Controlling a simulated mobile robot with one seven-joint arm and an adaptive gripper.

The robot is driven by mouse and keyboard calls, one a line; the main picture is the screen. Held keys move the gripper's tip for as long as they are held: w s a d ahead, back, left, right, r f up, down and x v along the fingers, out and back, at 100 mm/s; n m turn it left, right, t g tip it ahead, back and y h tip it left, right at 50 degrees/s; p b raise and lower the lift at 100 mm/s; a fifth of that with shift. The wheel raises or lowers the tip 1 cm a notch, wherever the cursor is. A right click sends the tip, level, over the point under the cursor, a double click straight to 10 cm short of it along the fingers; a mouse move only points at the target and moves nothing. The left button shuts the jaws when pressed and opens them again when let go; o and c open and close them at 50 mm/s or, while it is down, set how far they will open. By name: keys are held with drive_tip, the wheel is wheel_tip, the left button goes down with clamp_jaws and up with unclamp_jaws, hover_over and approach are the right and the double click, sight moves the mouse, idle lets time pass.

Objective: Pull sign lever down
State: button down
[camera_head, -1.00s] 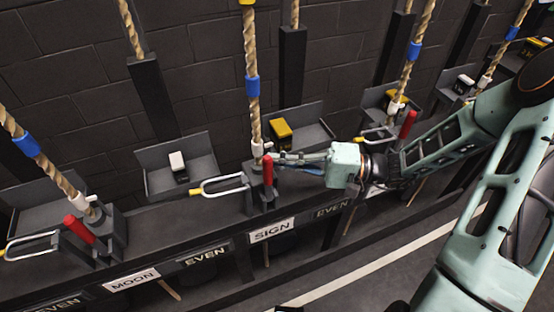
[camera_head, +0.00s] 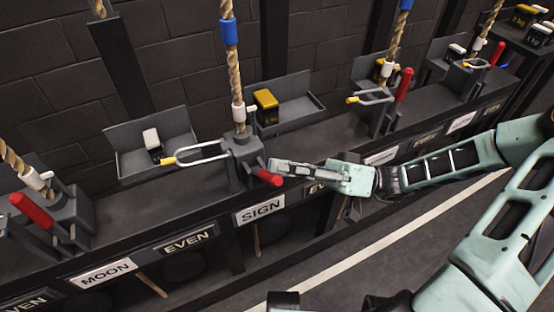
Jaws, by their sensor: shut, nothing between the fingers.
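The sign lever has a red handle (camera_head: 271,178) on a dark grey block (camera_head: 242,155) above the white SIGN plate (camera_head: 261,211). The handle is tilted well over, sticking out toward the front and right, not upright. My gripper (camera_head: 278,167) is shut and empty, just above and right of the red handle end. I cannot tell whether its fingertips touch the handle. A rope (camera_head: 234,72) with a blue band rises from the lever block, and a U-shaped metal bar with a yellow tip (camera_head: 197,155) reaches left from it.
Another lever with an upright red handle (camera_head: 403,84) stands to the right, and one with a tilted red handle (camera_head: 32,209) at the left. A MOON plate (camera_head: 107,271) and EVEN plates (camera_head: 187,242) line the ledge front.

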wheel_tip(320, 180, down, 6)
drive_tip(key=s+d+n+g+b, duration=0.1)
drive_tip(key=s+n+g+b, duration=0.1)
drive_tip(key=n, duration=0.3)
drive_tip(key=shift+s+d+r+g, duration=0.25)
drive_tip(key=shift+s+d+g, duration=0.1)
drive_tip(key=shift+g, duration=0.15)
drive_tip(key=shift+f, duration=0.25)
